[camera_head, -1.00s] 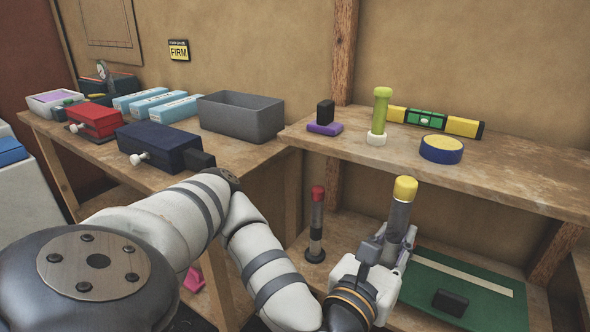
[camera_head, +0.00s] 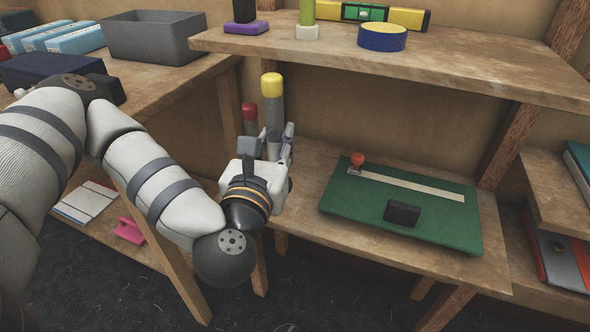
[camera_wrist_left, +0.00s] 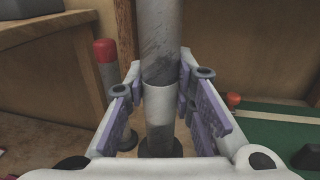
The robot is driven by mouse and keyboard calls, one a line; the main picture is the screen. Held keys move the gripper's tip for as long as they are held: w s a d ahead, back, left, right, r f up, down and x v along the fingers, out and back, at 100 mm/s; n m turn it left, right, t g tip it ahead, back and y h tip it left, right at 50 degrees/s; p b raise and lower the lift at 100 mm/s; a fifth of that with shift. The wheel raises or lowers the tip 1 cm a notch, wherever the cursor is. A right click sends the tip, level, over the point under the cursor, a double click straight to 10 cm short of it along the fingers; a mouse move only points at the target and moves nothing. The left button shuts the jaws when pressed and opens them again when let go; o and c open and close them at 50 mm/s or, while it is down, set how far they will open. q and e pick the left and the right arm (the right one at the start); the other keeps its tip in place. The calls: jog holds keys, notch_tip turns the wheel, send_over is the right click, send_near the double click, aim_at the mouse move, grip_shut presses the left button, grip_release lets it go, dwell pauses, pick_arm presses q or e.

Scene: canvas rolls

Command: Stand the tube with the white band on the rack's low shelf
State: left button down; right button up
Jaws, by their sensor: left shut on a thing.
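The tube with the white band has a yellow cap (camera_head: 272,88) and a grey body. It is upright in my left gripper (camera_head: 275,147) over the left part of the low shelf (camera_head: 310,232). In the left wrist view the fingers close around the tube, with its white band (camera_wrist_left: 159,103) between them and a dark foot below. I cannot tell whether the foot touches the shelf. A red-capped tube (camera_head: 250,114) stands just behind and left of it; its lower part is hidden in the head view. My right gripper is not in view.
A green mat (camera_head: 340,205) with a pale strip, a red-knobbed item (camera_head: 357,160) and a black block (camera_head: 402,212) lies right of the gripper. The upper shelf (camera_head: 470,69) overhangs behind. A grey bin (camera_head: 152,36) stands on the left bench.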

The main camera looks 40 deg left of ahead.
pick_arm(q)
jog(key=w+b, duration=0.1)
jog(key=w+f+b, duration=0.1)
jog(key=b, duration=0.1)
jog(key=shift+a+f, duration=0.2)
jog(key=shift+a, duration=0.1)
jog(key=w+a+f+b, duration=0.1)
jog(key=w+f+b, duration=0.4)
jog(key=f, duration=0.3)
jog(key=shift+w+a+f, duration=0.25)
jog(key=shift+w+a, duration=0.05)
jog(key=shift+a, duration=0.05)
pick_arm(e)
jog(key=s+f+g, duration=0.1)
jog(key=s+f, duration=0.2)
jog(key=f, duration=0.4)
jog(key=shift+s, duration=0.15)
pick_arm(q)
jog(key=shift+f, duration=0.1)
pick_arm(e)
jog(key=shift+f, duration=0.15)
pick_arm(q)
jog(key=shift+f, duration=0.15)
jog(key=c, duration=1.4)
grip_release()
jog(key=shift+o, duration=0.2)
